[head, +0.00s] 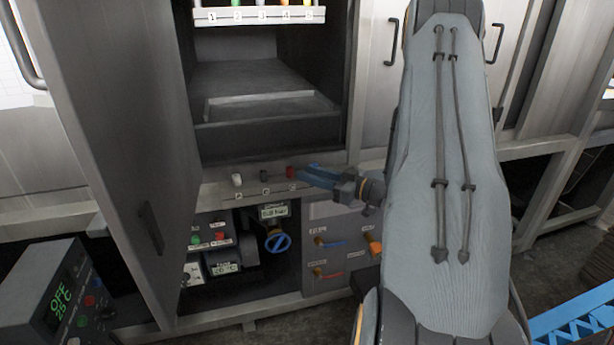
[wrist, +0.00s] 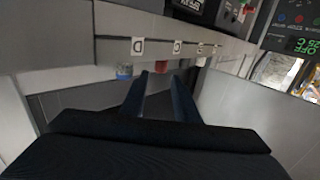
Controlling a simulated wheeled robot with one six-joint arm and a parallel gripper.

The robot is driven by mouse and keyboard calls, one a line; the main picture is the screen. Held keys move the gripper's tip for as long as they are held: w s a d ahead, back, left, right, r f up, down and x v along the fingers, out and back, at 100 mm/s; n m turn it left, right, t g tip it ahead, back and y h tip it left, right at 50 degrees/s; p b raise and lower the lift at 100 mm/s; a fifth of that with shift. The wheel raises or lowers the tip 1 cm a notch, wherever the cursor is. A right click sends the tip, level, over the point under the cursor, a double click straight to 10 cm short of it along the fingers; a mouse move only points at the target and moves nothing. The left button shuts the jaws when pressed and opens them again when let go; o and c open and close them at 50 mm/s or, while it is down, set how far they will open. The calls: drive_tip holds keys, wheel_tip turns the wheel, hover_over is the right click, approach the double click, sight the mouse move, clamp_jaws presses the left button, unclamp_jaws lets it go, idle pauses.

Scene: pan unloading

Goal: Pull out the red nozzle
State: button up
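The red nozzle (head: 290,172) sticks up from a grey ledge below the open compartment in the head view. In the wrist view the red nozzle (wrist: 161,66) sits under the label C, just ahead of and between my fingertips. My gripper (head: 304,174) comes in from the right with its blue fingers close to the nozzle. In the wrist view my gripper (wrist: 158,76) has its two fingers apart with nothing held. I cannot tell whether a finger touches the nozzle.
A white nozzle (head: 237,180) and a dark nozzle (head: 264,175) stand left of the red one. A blue nozzle (wrist: 123,71) sits beside it under label D. The open cabinet door (head: 115,130) stands at the left. Valves and switches (head: 278,241) lie below the ledge.

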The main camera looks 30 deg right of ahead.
sight(290, 168)
drive_tip(key=shift+x, duration=3.8)
drive_tip(key=shift+r, duration=0.1)
clamp_jaws()
